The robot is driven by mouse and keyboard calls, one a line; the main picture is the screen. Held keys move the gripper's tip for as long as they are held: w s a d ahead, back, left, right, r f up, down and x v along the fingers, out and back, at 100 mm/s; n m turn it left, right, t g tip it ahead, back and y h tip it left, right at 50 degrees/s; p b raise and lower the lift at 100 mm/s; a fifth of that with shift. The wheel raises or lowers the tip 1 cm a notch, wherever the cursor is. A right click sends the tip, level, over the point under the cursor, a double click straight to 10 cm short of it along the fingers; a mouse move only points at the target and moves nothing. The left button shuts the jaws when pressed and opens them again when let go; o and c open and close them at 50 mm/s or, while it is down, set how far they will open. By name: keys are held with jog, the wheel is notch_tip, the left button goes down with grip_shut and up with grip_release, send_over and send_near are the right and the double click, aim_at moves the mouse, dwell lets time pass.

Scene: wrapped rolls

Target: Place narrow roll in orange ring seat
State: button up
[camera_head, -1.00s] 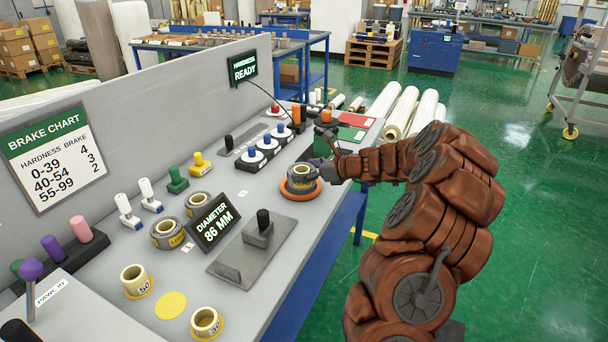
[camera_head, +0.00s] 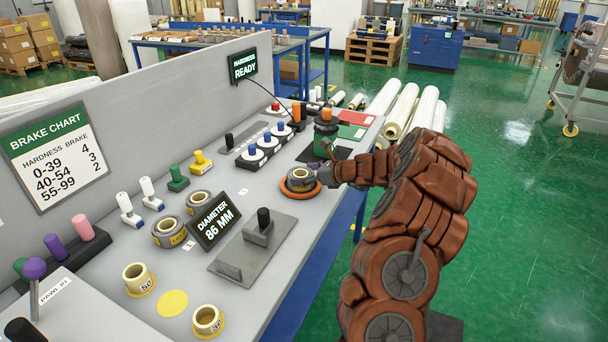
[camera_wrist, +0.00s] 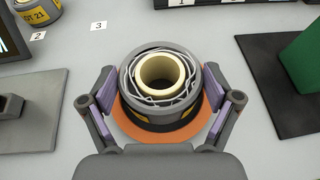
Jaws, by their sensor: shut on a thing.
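The narrow roll (camera_head: 299,174) is a short grey roll with yellow labels and a cream core. It is at the orange ring seat (camera_head: 300,190) near the bench's front edge. In the wrist view the roll (camera_wrist: 160,95) is centred between my two purple-padded fingers, with loose pale strands around its core. The orange ring (camera_wrist: 165,138) shows around and below it, with a dark band between. My gripper (camera_wrist: 166,100) is shut on the roll's sides. Whether its underside rests fully in the seat is hidden.
Left of the ring are a grey plate with a black-knobbed block (camera_head: 263,235) and the diameter display (camera_head: 214,221). More rolls (camera_head: 169,232) stand farther left. A green device with an orange top (camera_head: 325,130) stands behind the ring, beside blue-knobbed dials (camera_head: 267,143).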

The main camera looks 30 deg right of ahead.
jog(key=o, duration=1.2)
jog(key=b+v, duration=0.1)
jog(key=v, duration=1.1)
jog(key=shift+r, duration=0.15)
jog(key=shift+a, duration=0.1)
